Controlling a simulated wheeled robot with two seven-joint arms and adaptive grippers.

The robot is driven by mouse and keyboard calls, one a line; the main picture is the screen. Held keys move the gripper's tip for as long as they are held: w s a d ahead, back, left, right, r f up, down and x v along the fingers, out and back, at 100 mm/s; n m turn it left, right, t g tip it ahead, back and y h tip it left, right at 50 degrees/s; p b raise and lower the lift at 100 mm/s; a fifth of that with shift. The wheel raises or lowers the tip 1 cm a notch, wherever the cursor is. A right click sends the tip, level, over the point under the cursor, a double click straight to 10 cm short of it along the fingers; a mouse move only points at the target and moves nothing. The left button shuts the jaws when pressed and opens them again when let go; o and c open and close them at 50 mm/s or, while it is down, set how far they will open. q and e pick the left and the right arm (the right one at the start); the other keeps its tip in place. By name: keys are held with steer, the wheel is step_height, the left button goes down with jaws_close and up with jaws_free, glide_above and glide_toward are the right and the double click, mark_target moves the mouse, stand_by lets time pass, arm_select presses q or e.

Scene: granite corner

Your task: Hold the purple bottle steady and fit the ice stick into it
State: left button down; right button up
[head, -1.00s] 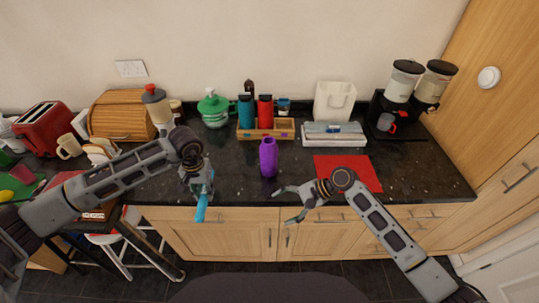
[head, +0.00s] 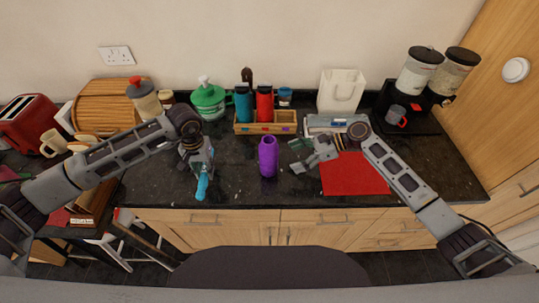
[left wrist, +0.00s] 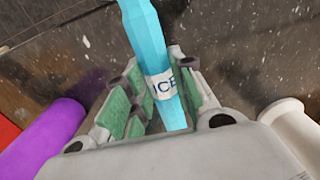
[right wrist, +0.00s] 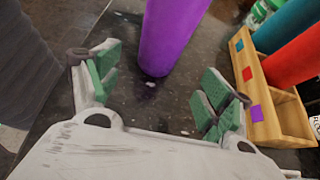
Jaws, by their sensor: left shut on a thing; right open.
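The purple bottle (head: 268,158) stands upright on the dark counter, near its front edge, between my two grippers. It also shows in the right wrist view (right wrist: 170,35), and at the left of the left wrist view (left wrist: 45,140). My left gripper (head: 202,168) is shut on the light-blue ice stick (head: 202,187), left of the bottle. The stick's ICE label shows between the pads in the left wrist view (left wrist: 162,85). My right gripper (head: 298,156) is open just right of the bottle. In the right wrist view its fingers (right wrist: 155,85) point toward the bottle, apart from it.
A wooden holder (head: 285,126) with a teal bottle (head: 243,104) and a red bottle (head: 265,103) stands behind the purple bottle. A red mat (head: 355,175) lies to the right. The counter around the purple bottle is clear.

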mark_target(272, 164)
steer(key=shift+s, duration=0.1)
steer(key=shift+a+f, duration=0.1)
arm_select(q)
steer(key=shift+f+b, duration=0.35)
steer(key=shift+b, duration=0.05)
arm_select(e)
steer(key=shift+x, duration=1.05)
arm_select(q)
steer(key=shift+f+b, duration=1.6)
steer(key=shift+b, duration=0.05)
arm_select(e)
steer(key=shift+x, duration=1.9)
arm_select(q)
steer(key=shift+r+p, duration=0.35)
arm_select(e)
steer(key=shift+a+f, duration=0.2)
steer(key=shift+a, duration=0.4)
arm_select(q)
steer(key=shift+r, duration=0.2)
arm_select(e)
steer(key=shift+x, duration=1.3)
steer(key=c, duration=0.7)
